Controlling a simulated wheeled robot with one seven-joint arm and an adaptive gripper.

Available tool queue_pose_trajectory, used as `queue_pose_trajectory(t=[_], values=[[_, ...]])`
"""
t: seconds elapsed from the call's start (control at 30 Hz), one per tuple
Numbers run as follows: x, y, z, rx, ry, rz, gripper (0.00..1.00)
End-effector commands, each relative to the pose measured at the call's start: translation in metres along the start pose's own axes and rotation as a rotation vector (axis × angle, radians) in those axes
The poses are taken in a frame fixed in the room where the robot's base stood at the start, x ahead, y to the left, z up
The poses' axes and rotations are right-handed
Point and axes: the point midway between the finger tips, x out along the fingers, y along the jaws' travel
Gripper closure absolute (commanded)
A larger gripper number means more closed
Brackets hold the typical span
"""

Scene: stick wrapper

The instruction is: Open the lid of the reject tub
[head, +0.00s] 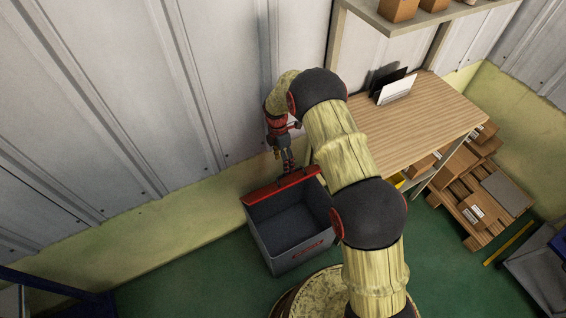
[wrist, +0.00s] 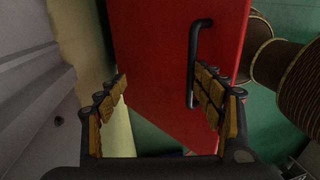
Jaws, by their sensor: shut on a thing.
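The reject tub (head: 290,258) is a grey bin on the green floor against the wall, with a red label on its front. Its red lid (head: 270,192) stands raised along the back rim, so the dark empty inside shows. My gripper (head: 287,166) is at the lid's top edge, reaching down from above. In the wrist view, the red lid (wrist: 155,45) fills the middle, with a black bar handle (wrist: 194,60) on its face. The exact contact is unclear.
A wooden workbench (head: 425,115) stands right of the tub, with a shelf (head: 425,18) of boxes above. The corrugated wall (head: 110,100) is close behind the lid. A pallet with cardboard boxes (head: 478,208) is at the right. Green floor is open left of the tub.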

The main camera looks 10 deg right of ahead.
Motion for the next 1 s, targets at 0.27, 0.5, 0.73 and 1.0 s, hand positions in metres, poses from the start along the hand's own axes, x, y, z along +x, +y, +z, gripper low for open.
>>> queue_pose_trajectory(t=[0.27, 0.5, 0.73, 1.0], values=[[-0.039, 0.001, -0.001, 0.000, 0.001, 0.006, 0.73], [-0.088, 0.000, -0.001, -0.001, 0.000, 0.005, 0.73], [-0.114, -0.001, 0.000, -0.001, 0.000, 0.003, 0.73], [-0.119, -0.001, 0.000, -0.001, 0.000, 0.002, 0.73]])
